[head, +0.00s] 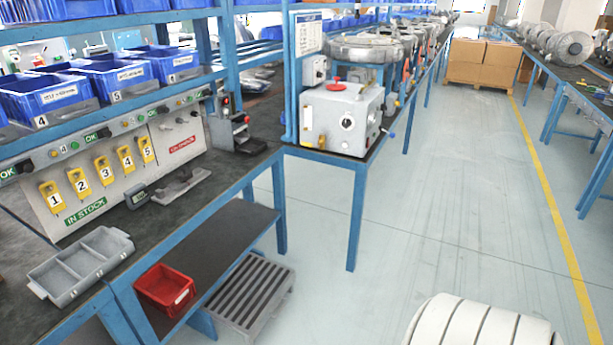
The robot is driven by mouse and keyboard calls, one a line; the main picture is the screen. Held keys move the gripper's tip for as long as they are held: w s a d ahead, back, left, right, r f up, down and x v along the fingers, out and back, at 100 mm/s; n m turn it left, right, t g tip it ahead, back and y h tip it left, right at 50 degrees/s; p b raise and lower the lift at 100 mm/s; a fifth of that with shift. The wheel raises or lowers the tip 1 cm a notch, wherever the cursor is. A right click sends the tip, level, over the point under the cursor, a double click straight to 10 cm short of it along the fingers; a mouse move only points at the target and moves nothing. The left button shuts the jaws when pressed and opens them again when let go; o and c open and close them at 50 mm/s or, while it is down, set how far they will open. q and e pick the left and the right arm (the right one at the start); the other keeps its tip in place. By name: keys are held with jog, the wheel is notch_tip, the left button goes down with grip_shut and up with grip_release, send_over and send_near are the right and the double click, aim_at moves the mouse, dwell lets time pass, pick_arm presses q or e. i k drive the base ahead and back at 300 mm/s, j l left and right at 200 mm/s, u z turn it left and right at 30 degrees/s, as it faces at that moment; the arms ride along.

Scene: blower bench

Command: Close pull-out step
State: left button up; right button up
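The pull-out step (248,292) is a grey slatted platform low at the bench's front, in the lower middle of the head view. It sticks out from beneath the bench into the aisle, past the lower shelf's edge. Its rear part is hidden by the shelf and a blue bench leg. Neither of my grippers is in view, and nothing is seen touching the step.
A red bin (166,289) sits on the dark lower shelf (222,245) beside the step. A grey divided tray (82,266) lies on the bench top. A blue table leg (357,215) stands behind the step. The pale floor (340,290) to its right is clear.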

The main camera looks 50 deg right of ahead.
aim_at(244, 301)
jog(key=z, duration=1.35)
